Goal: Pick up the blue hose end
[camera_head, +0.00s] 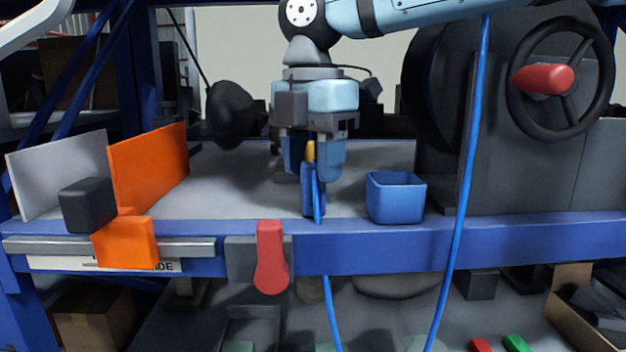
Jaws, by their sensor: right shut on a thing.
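The blue hose (325,290) hangs from my right gripper (316,176) and runs down over the shelf's front edge. A small yellow piece (310,152) shows between the fingers at the hose end. My right gripper points down and is shut on the blue hose end, just above the shelf's front part. The fingers partly hide the hose end. A second stretch of blue hose (466,180) hangs at the right, from the top of the picture to the bottom. My left gripper is not in view.
A blue open box (396,199) stands on the grey shelf right of my gripper. A red lever (270,258) hangs at the blue front edge. Orange (150,168) and grey (58,175) plates stand at the left. A machine with a black handwheel (515,90) stands right.

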